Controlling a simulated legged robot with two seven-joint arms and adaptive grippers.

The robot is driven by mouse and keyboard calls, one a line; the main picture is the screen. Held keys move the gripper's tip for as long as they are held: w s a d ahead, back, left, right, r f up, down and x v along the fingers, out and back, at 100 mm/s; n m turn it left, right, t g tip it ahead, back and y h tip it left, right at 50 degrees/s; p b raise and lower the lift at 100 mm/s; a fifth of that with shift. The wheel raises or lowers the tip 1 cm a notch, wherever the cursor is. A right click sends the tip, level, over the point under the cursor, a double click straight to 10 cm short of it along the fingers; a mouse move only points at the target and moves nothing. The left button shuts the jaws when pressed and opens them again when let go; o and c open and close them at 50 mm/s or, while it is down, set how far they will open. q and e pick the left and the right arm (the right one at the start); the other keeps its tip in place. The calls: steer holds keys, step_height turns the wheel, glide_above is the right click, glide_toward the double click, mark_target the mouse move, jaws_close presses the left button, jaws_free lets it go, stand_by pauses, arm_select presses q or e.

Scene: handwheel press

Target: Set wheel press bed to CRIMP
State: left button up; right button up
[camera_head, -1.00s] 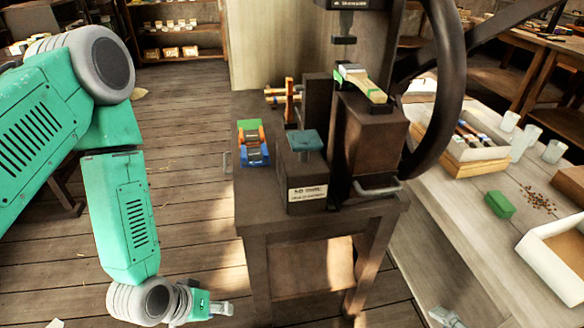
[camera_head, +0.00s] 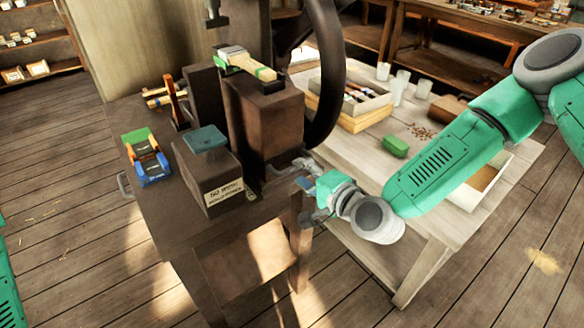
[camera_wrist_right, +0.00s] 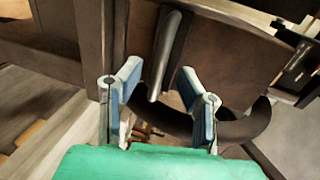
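The wheel press (camera_head: 262,112) stands on a dark wooden stand, with its large dark handwheel (camera_head: 333,80) on the right side. A grey metal handle (camera_head: 285,168) sticks out low at the press's front. It also shows in the right wrist view (camera_wrist_right: 166,48), pointing between the fingers. My right gripper (camera_head: 306,183) is beside this handle. In the right wrist view the gripper (camera_wrist_right: 161,82) is open, its blue-grey fingers apart on either side of the handle's near end; I cannot tell whether they touch it. I see no readable CRIMP marking. My left gripper is out of view.
A dark box with a teal top (camera_head: 207,139) and a blurred label stands left of the press. A coloured clamp-like item (camera_head: 147,160) lies beside it. A pale bench (camera_head: 349,152) at right carries a green block (camera_head: 395,146), a tray (camera_head: 360,98) and cups.

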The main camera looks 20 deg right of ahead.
mark_target(295, 168)
steer(key=w, duration=0.1)
steer(key=w+f, duration=0.1)
steer(key=w, duration=0.1)
steer(key=shift+w+a, duration=0.1)
steer(key=shift+w, duration=0.05)
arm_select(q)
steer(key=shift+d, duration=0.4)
arm_select(e)
steer(key=shift+a, duration=0.15)
